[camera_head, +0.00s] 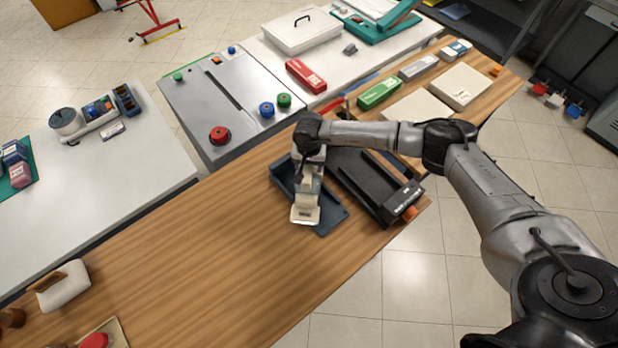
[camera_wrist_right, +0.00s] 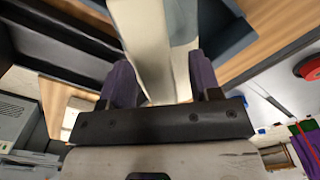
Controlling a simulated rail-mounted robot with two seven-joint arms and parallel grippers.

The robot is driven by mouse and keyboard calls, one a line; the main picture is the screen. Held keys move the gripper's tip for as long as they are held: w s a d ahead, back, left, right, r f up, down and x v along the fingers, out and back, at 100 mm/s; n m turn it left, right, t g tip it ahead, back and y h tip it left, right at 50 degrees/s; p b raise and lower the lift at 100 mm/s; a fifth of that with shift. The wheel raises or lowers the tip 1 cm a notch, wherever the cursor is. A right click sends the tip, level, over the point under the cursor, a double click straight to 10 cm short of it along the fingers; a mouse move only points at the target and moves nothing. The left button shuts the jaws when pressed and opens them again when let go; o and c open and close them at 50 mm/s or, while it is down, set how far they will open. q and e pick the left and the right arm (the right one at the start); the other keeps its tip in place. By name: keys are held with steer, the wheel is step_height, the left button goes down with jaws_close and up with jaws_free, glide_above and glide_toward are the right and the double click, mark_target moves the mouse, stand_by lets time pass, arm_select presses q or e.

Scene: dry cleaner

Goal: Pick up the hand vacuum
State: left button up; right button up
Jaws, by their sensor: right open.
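A cream, pale-bodied tool that looks like the hand vacuum (camera_head: 305,213) is in the dark blue tray (camera_head: 333,217) on the wooden counter, its far part hidden by my right arm. My right gripper (camera_head: 308,178) is right over it, pointing down. In the right wrist view, the vacuum's pale body (camera_wrist_right: 150,40) runs up between the purple fingers of my right gripper (camera_wrist_right: 160,80). The fingers are open on either side of it; whether either touches it I cannot tell. My left gripper is not in view.
A black device (camera_head: 372,185) stands close to the right of the tray. Green (camera_head: 379,92) and red (camera_head: 306,76) boxes lie farther back. A grey panel with a red knob (camera_head: 219,135) is behind.

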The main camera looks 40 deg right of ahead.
steer(key=shift+f, duration=0.2)
steer(key=shift+c, duration=0.3)
jaws_close()
stand_by(0.6)
steer(key=shift+r, duration=0.1)
stand_by(0.7)
